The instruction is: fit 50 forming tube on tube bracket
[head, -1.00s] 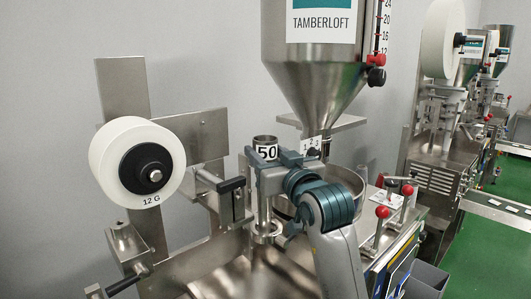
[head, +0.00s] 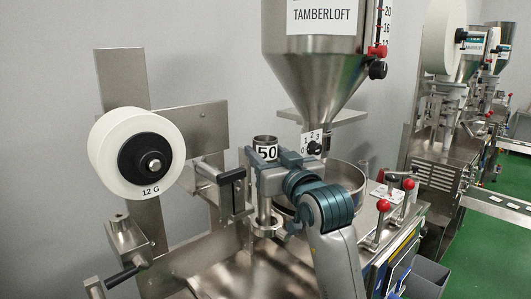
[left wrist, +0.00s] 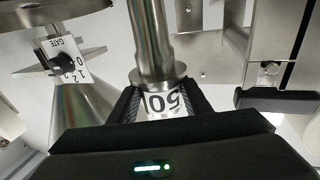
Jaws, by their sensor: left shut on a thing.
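The 50 forming tube (head: 264,141) is an upright steel tube with a white "50" label. My left gripper (head: 268,158) is shut around it near its top, at the label. In the left wrist view the tube (left wrist: 150,45) runs from between the jaws past a flange, with the label upside down. A bracket with a black handle (head: 232,176) is just left of the tube; its handle also shows in the left wrist view (left wrist: 275,98). A steel ring (head: 266,229) is at the tube's lower end. I cannot tell whether the tube sits in it. My right gripper is not in view.
A steel hopper (head: 315,65) stands close behind the gripper, with a numbered gate dial (head: 313,142) below. A white paper roll (head: 112,155) is at left. A round steel bowl (head: 346,176) and red-knobbed levers (head: 383,206) are at right.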

